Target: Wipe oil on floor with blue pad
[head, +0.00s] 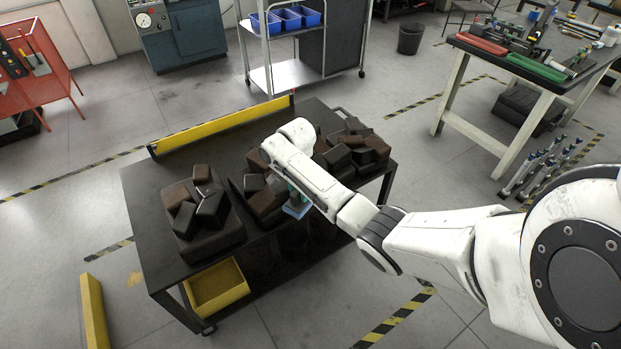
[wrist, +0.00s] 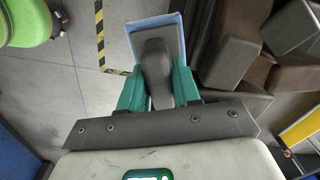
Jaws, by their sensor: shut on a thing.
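My gripper (wrist: 158,88) has teal fingers shut on the dark grey handle of the blue pad (wrist: 157,27), which extends beyond the fingertips in the wrist view. In the head view my gripper (head: 294,194) is at the front edge of a black cart, and a small part of the blue pad (head: 295,211) shows below it. An amber patch (head: 133,279) marks the floor left of the cart; I cannot tell for sure that it is oil. My arm hides part of the cart.
The black cart (head: 143,205) bears several piles of dark brown and black blocks (head: 207,215), close to my gripper. A yellow bin (head: 216,286) sits on its lower level. A yellow post (head: 95,312) stands at left. A workbench (head: 497,62) stands at right. Floor between cart and workbench is clear.

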